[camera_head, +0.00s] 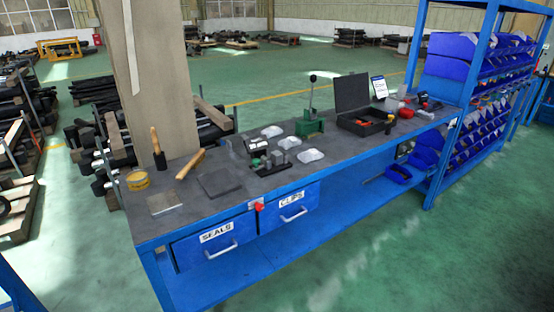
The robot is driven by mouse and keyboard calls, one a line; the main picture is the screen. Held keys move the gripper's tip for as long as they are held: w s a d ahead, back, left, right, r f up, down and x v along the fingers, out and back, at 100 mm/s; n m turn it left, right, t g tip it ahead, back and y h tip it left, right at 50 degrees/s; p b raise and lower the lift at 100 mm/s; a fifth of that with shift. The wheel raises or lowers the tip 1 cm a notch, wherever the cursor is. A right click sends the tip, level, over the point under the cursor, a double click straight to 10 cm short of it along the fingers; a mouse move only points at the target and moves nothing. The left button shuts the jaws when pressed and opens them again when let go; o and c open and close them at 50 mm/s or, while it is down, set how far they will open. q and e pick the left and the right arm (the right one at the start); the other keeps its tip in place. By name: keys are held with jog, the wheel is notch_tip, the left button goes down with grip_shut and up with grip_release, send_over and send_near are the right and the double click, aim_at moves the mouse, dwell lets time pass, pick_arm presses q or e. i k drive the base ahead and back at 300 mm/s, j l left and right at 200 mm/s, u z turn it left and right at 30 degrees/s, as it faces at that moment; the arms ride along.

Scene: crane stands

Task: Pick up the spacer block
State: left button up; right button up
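No object is clearly identifiable as the spacer block. A flat, light grey rectangular piece (165,202) lies near the left front of the dark workbench top (200,209). Small grey metal blocks (279,157) sit on a black fixture (271,168) near the middle of the bench. Either could be the spacer block; at this size I cannot tell. Neither of my grippers shows in the head view, so nothing is seen touching or holding these pieces.
A yellow tin (137,181), a wooden-handled tool (190,164), a dark pad (219,184), clear bags (310,156), a green press (309,128) and an open black case (361,117) occupy the bench. Blue drawers (216,241) face forward. Green floor lies clear in front.

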aim_at(276, 157)
jog(key=i+l+u, duration=0.1)
jog(key=u, duration=0.4)
jog(key=i+l+u, duration=0.15)
jog(key=l, duration=0.15)
jog(key=l+u, duration=0.15)
jog(key=l, duration=0.15)
jog(key=i+l+u, duration=0.1)
jog(key=l, duration=0.25)
jog(key=i+l, duration=0.15)
jog(key=l, duration=0.3)
jog(key=i+l, duration=0.1)
jog(key=l, duration=0.35)
jog(key=i+l+u, duration=0.1)
jog(key=l, duration=0.35)
jog(key=i+l, duration=0.15)
jog(key=l, duration=0.35)
jog(key=i+l+u, duration=0.1)
jog(key=l, duration=0.35)
jog(key=i+l, duration=0.1)
jog(key=l, duration=0.35)
jog(key=i+l, duration=0.1)
jog(key=l, duration=0.4)
jog(key=u, duration=0.05)
